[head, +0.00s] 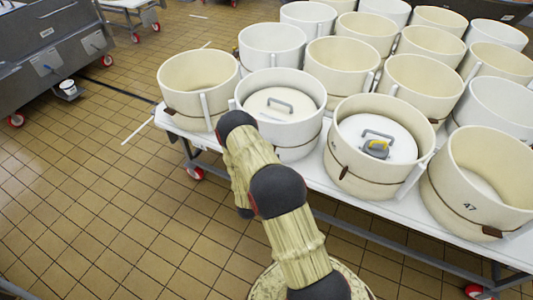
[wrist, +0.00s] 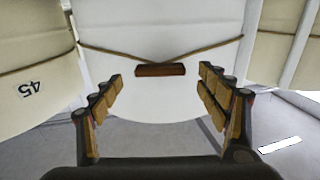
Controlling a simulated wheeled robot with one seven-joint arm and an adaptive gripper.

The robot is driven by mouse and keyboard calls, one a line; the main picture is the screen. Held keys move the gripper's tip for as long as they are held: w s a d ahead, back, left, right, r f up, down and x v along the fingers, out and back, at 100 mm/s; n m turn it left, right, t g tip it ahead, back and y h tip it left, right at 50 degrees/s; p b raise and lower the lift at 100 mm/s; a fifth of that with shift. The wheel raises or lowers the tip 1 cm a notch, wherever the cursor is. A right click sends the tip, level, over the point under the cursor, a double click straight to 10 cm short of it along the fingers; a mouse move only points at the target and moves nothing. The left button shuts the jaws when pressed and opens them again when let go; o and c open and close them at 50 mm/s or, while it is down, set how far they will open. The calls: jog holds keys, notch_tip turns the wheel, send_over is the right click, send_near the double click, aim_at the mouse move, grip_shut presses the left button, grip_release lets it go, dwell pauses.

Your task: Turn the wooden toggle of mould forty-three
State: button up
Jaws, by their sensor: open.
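A white mould stands in front of my gripper; it shows in the head view (head: 312,127) and fills the middle of the wrist view (wrist: 160,30). No number is visible on it. Its brown wooden toggle (wrist: 160,70) lies level in the wrist view, on a thin cord crossing the white wall. My gripper (wrist: 160,77) is open, with one finger on each side of the toggle. The fingers appear apart from it and nothing is held. In the head view my arm hides the gripper and this toggle.
A cream mould marked 45 (wrist: 30,90) adjoins on the left in the wrist view. In the head view, mould 47 (head: 470,207) and several other moulds crowd the white table (head: 412,212).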

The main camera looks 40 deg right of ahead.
jog(key=x, duration=0.3)
jog(key=shift+c, duration=0.7)
jog(key=c, duration=1)
